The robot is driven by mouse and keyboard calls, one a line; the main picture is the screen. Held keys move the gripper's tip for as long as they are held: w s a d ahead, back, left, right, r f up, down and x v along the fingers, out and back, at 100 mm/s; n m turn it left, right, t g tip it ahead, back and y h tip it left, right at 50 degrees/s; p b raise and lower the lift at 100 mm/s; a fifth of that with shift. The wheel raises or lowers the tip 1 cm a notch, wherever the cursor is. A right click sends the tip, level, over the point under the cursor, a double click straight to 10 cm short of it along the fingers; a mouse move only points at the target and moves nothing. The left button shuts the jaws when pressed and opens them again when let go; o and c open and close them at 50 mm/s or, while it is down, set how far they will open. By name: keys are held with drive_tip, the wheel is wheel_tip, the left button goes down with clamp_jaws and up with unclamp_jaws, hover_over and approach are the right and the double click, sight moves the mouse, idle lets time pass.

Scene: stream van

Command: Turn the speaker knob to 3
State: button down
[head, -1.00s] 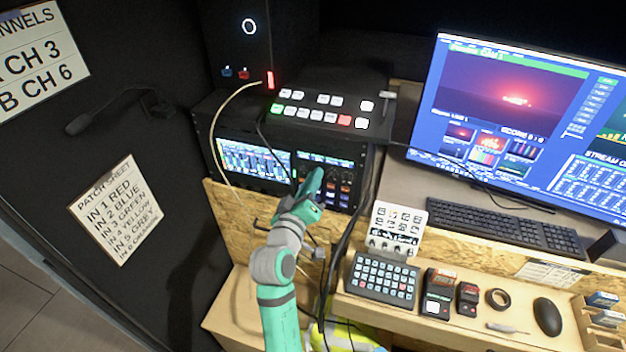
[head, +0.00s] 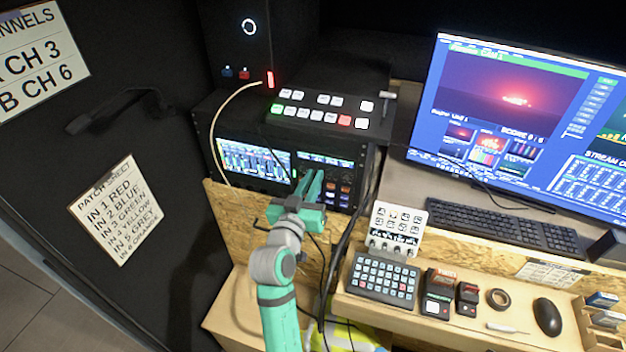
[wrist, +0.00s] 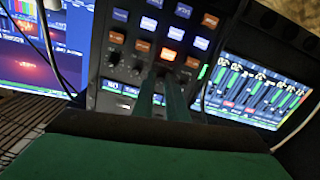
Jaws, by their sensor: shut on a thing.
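My gripper (head: 312,180) reaches the right-hand unit (head: 344,177) of the black rack, which has a small screen along its top and lit blue and orange buttons. In the wrist view its two green fingers (wrist: 163,78) are close together at the panel (wrist: 128,30), just beside the button rows. They are shut on a small knob there; the fingertips hide it, so its pointer and scale cannot be read. Other small black knobs (wrist: 114,58) sit in the same row.
A switcher (head: 320,112) with lit buttons lies on top of the rack. A mixer screen (head: 253,161) is to the left of the unit. Cables (head: 352,215) hang close to the right of my arm. A keyboard (head: 505,228) and monitor (head: 520,120) stand farther right.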

idle(0.4)
drive_tip(key=c, duration=1.8)
unclamp_jaws()
drive_tip(key=shift+o, duration=0.2)
drive_tip(key=v, duration=1)
drive_tip(key=shift+s, duration=0.35)
drive_tip(key=shift+s+a, duration=0.1)
drive_tip(key=shift+a, duration=0.1)
